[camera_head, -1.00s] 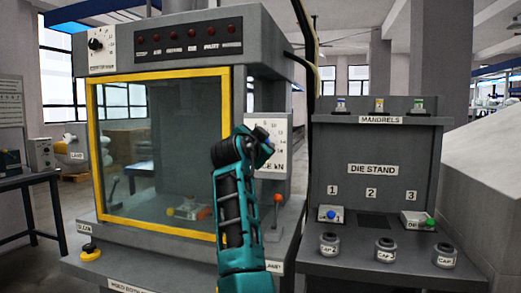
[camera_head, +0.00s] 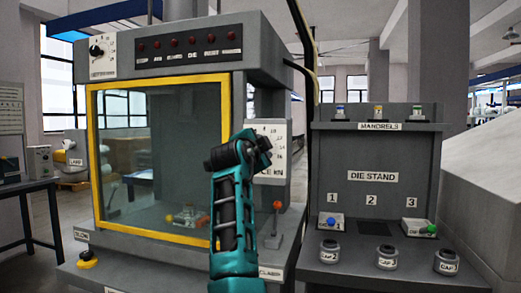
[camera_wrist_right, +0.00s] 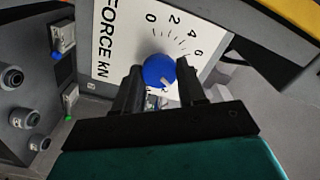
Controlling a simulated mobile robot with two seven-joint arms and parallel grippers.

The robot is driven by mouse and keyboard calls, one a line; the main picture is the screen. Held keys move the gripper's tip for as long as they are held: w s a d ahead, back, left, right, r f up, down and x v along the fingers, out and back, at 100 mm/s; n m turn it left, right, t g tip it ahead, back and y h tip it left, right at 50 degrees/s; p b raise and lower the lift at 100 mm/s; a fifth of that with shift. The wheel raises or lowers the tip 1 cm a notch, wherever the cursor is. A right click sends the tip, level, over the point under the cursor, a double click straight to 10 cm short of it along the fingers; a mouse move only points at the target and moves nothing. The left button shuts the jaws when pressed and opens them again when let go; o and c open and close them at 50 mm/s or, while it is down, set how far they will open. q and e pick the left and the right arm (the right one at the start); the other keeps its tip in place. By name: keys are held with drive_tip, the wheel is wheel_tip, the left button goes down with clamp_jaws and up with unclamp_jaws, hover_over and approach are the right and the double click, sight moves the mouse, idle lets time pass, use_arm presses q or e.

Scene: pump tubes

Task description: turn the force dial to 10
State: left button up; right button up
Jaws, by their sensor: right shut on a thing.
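The force dial is a white panel (camera_head: 277,134) with black numbers on the right front of the grey machine. The panel also shows in the right wrist view (camera_wrist_right: 116,22), with FORCE kN and the figures 0, 2, 4 and 6 readable; higher figures are hidden. Its round blue knob (camera_wrist_right: 157,69) has a small pale mark on its lower right side in that view. My right gripper (camera_wrist_right: 160,78) is shut on the knob, with one dark finger on each side. In the head view my right arm and gripper (camera_head: 240,152) cover the knob. My left gripper is not in view.
An orange-tipped lever (camera_head: 277,206) stands just right of my right arm. A yellow-framed window (camera_head: 158,83) fills the machine's front. A second small dial (camera_head: 96,50) is at upper left. The die stand (camera_head: 374,177) with caps and dies is at right.

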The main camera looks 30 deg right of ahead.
drive_tip(key=o, duration=1)
drive_tip(key=v, duration=1.3)
drive_tip(key=shift+b, duration=0.3)
